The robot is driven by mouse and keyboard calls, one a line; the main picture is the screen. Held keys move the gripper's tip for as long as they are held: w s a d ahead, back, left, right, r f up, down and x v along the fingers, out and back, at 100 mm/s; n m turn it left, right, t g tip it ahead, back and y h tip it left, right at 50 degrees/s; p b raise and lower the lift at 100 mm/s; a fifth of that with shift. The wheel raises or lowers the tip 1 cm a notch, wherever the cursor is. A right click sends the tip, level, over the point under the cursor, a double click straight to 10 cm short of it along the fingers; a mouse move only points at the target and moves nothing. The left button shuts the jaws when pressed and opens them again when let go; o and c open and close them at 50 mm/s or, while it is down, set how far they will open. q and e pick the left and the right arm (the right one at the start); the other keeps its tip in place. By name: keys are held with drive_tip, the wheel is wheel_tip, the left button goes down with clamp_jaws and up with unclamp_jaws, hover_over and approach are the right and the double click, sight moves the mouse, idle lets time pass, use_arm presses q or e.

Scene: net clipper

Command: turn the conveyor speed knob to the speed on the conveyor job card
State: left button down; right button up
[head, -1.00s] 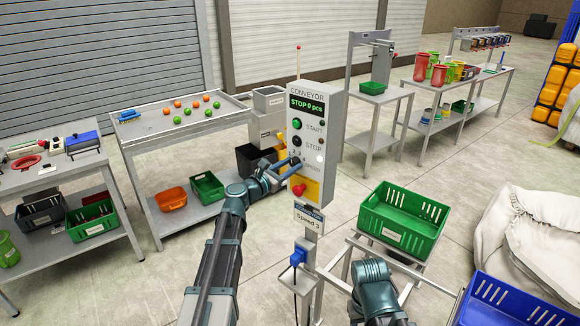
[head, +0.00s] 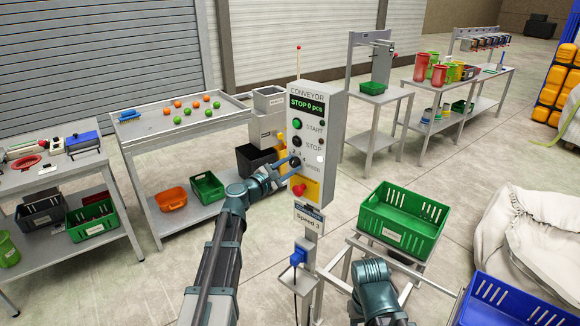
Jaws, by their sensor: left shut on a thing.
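The conveyor control box (head: 315,140) stands on a post in the middle of the head view. Its display reads "STOP 0 pcs". Below the green START button (head: 297,124) and the dark STOP button (head: 296,142) is the dark speed knob (head: 294,162) with small numbers around it. The job card (head: 308,220) under the box reads "Speed 3". My left gripper (head: 286,170) is at the knob and shut on it, its fingers partly covering it. The knob's pointer is too small to read. My right arm shows at the bottom right, but its gripper is not in view.
A red emergency button (head: 299,189) on a yellow plate sits just below the knob. A green crate (head: 402,222) stands on a frame to the right. A table with small balls (head: 180,125) stands at the back left.

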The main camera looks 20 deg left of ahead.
idle(0.3)
use_arm(q)
drive_tip(key=shift+c, duration=2.4)
unclamp_jaws()
drive_tip(key=v, duration=1.4)
drive_tip(key=shift+w, duration=0.1)
